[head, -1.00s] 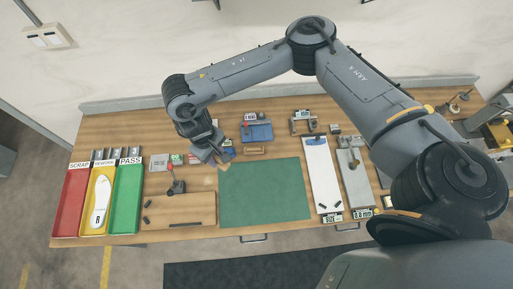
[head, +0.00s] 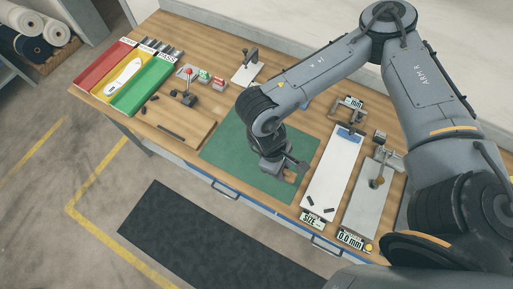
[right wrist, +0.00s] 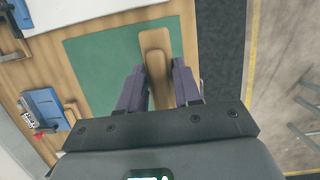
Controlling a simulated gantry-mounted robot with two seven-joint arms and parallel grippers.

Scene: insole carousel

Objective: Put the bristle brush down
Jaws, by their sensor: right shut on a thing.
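My right gripper (head: 290,174) is over the right part of the green mat (head: 232,150). It is shut on the bristle brush (right wrist: 156,60), whose wooden body shows between the two fingers in the right wrist view. In the head view only a small tan piece of the brush (head: 291,178) shows beside the gripper. The bristles are hidden, and I cannot tell whether the brush touches the mat. My left gripper is not in view.
A white board (head: 332,172) with a blue clip and a gauge (head: 372,195) stand right of the mat. A wooden board (head: 178,122) lies to its left. Red (head: 106,65), yellow (head: 110,87) and green (head: 150,87) trays are at the far left; a white insole lies in the yellow one.

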